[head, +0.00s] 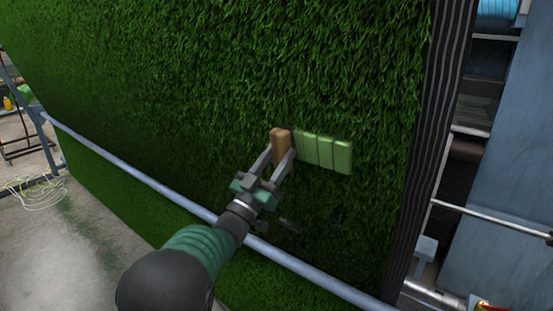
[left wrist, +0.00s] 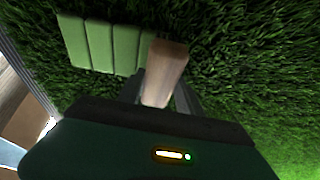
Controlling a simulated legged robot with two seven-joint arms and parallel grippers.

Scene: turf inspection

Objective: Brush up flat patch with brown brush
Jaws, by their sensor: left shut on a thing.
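The turf (head: 220,70) is a wall of dark green artificial grass. A flat patch (head: 325,152) on it shows as several pale green smooth strips side by side; it also shows in the left wrist view (left wrist: 100,45). My left gripper (head: 277,156) is shut on the brown brush (head: 281,143), a wooden block held against or very near the turf at the patch's left end. The brush also shows in the left wrist view (left wrist: 165,72), beside the patch. Its bristles are hidden. My right gripper does not show.
A grey horizontal rail (head: 150,182) crosses in front of the turf, below the gripper. A dark ribbed edge (head: 436,130) bounds the turf on the right, with shelving (head: 480,110) beyond. A pale cable coil (head: 38,190) lies on the floor at left.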

